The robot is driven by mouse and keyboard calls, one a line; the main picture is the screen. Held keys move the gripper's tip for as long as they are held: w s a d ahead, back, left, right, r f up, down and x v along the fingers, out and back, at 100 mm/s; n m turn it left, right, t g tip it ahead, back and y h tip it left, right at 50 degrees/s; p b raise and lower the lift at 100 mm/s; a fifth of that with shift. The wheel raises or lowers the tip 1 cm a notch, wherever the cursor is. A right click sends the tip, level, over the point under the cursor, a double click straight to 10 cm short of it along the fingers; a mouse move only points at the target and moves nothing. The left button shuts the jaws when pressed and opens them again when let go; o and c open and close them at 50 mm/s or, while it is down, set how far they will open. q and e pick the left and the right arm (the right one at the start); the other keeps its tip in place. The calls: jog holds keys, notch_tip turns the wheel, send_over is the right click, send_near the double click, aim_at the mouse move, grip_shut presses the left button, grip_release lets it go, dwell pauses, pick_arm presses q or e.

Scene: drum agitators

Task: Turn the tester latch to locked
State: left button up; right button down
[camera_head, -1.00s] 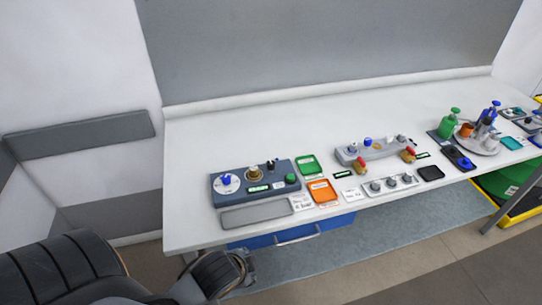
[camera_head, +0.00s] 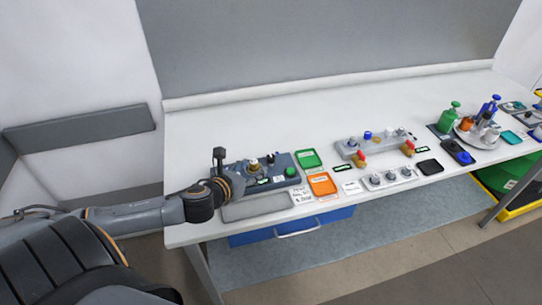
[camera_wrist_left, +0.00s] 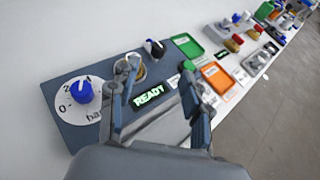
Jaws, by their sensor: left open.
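The tester is a dark blue-grey box (camera_head: 283,161) near the left end of the bench, also in the left wrist view (camera_wrist_left: 62,97). In the wrist view it carries a blue knob (camera_wrist_left: 84,92) on a white dial, a brass-ringed part (camera_wrist_left: 138,70), a black knob (camera_wrist_left: 155,47) and a lit READY display (camera_wrist_left: 149,97). I cannot tell for sure which part is the latch. My left gripper (camera_head: 228,170) is over the tester's left part, hiding the blue dial in the head view. In the wrist view its open, empty fingers (camera_wrist_left: 160,74) overlap the brass part's edge. Contact is unclear.
A green tray (camera_head: 308,158) and an orange tray (camera_head: 322,184) lie right of the tester. A grey fixture (camera_head: 373,146) with red-handled valves and a row of knobs stand further right. Bottles stand at the far right. The bench's back strip is clear.

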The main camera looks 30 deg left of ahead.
aim_at(271, 156)
pick_arm(q)
jog(key=p+x, duration=0.1)
jog(key=x, duration=1.1)
jog(key=shift+w+f+p, duration=0.2)
jog(key=shift+w+p, duration=0.05)
jog(key=shift+p, duration=0.15)
jog(key=shift+c, duration=0.4)
grip_shut()
